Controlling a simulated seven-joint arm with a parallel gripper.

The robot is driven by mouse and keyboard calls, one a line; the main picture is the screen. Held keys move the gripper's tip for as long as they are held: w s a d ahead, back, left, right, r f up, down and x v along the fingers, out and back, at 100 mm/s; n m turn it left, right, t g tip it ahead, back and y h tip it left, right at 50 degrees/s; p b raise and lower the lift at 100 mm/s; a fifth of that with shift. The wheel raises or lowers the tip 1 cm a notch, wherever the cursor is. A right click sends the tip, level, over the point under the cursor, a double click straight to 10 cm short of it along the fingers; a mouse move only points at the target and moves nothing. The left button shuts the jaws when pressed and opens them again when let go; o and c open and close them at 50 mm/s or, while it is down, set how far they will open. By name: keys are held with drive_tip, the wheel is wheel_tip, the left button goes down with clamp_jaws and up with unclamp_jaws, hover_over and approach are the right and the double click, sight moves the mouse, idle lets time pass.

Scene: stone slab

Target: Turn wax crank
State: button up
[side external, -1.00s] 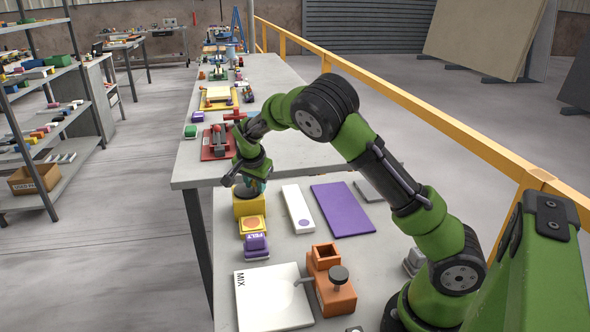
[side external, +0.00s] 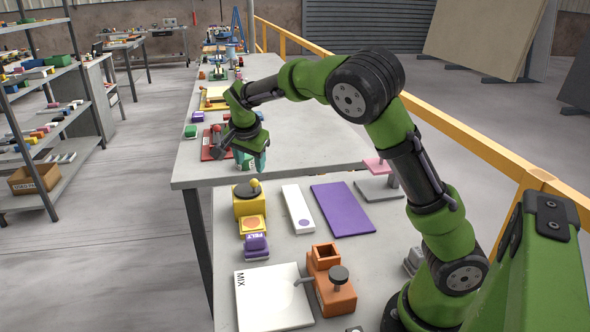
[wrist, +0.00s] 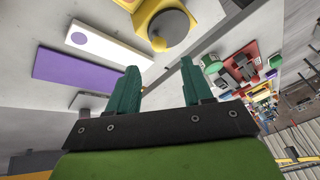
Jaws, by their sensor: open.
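A yellow box (side external: 249,205) with a dark round top and a yellow ball knob (side external: 254,183) stands near the slab's left edge; it looks like the wax crank, but no label confirms this. In the wrist view the yellow box (wrist: 163,22) is at the top, its grey disc facing the camera. My gripper (side external: 252,160) is above and beyond the box, apart from it. Its teal fingers are spread and empty in the wrist view (wrist: 162,88). A purple block marked MELT (side external: 256,246) and a yellow plate with an orange circle (side external: 252,225) sit in front of the box.
An orange box with a grey knob (side external: 332,285) and a white MIX plate (side external: 272,297) are nearer. A white strip (side external: 297,208), a purple panel (side external: 342,208) and a pink-topped stand (side external: 378,168) lie right. A red-based device (side external: 213,148) stands on the farther table.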

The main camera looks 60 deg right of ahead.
drive_tip(key=v, duration=0.6)
drive_tip(key=shift+a+r, duration=0.1)
drive_tip(key=s+a+f+n+y, duration=0.4)
drive_tip(key=s+a+n, duration=0.1)
drive_tip(key=s+n, duration=0.25)
drive_tip(key=s+a+r+n+t+y, duration=0.1)
drive_tip(key=s+a+r+n+t, duration=0.1)
drive_tip(key=s, duration=0.6)
drive_tip(key=s+a+r+n+t+y, duration=0.1)
drive_tip(key=s+a+r+n+t, duration=0.1)
drive_tip(key=s, duration=0.6)
drive_tip(key=shift+s+a+r+n, duration=0.3)
drive_tip(key=shift+a+r+n, duration=0.2)
drive_tip(key=shift+a, duration=0.3)
